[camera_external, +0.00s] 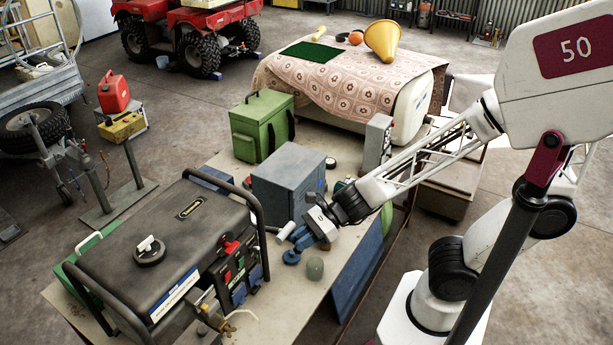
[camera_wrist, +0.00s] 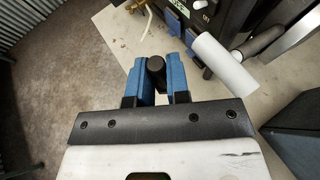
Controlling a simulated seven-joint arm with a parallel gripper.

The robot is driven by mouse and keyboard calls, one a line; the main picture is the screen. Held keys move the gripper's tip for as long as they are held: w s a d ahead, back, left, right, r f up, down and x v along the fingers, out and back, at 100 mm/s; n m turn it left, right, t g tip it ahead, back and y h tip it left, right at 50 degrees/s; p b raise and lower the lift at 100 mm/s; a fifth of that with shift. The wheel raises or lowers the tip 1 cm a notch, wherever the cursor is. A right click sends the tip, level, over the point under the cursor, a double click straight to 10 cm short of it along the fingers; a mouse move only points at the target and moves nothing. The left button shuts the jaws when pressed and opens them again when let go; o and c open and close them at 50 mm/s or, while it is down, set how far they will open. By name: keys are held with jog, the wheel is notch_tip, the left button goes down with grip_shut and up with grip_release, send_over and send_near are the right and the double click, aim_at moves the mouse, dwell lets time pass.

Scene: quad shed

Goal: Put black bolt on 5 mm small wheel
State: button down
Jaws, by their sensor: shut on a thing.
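My gripper (camera_wrist: 156,74) is shut on the black bolt (camera_wrist: 156,68). The bolt's dark round end shows between the two blue fingers in the wrist view. In the external view my gripper (camera_external: 296,248) is over the front right part of the workbench, beside the generator. The bolt cannot be made out there. I cannot clearly identify the 5 mm small wheel in either view.
A white cylinder (camera_wrist: 222,62) lies near the generator (camera_external: 160,240), right of my fingers in the wrist view. A grey metal box (camera_external: 288,180) and green case (camera_external: 262,125) stand behind.

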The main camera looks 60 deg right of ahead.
jog(key=w+d+r+m+t+h, duration=0.1)
jog(key=w+d+r+m, duration=0.15)
jog(key=w, duration=0.45)
jog(key=w+d+r+m+t+h, duration=0.1)
jog(key=w+d+r+t+h, duration=0.2)
jog(key=w, duration=0.5)
jog(key=w+d+r+m, duration=0.1)
jog(key=w+d+r, duration=0.25)
jog(key=w, duration=0.35)
jog(key=w+d+f+m+t+h, duration=0.1)
jog(key=w+d+f+m+h, duration=0.25)
jog(key=w+d, duration=0.75)
jog(key=w+d+f+m+t+h, duration=0.2)
jog(key=w+d+f+m+h, duration=0.15)
jog(key=w+d, duration=0.75)
jog(key=s+d+r+m+g+h, duration=0.1)
jog(key=s+d+r+m+h, duration=0.1)
jog(key=s+d, duration=0.6)
jog(key=s+d+r+m+h, duration=0.1)
jog(key=s+d+m+h, duration=0.2)
jog(key=d, duration=0.9)
jog(key=s+d+f+m+g+h, duration=0.1)
jog(key=s+f+m+g+h, duration=0.1)
jog(key=s+f, duration=0.7)
jog(key=s+d+f+m+g+h, duration=0.2)
jog(key=s+f, duration=0.6)
jog(key=s, duration=0.6)
jog(key=shift+s+f+m+h, duration=0.4)
jog(key=shift+m+h, duration=0.25)
jog(key=shift+h, duration=0.35)
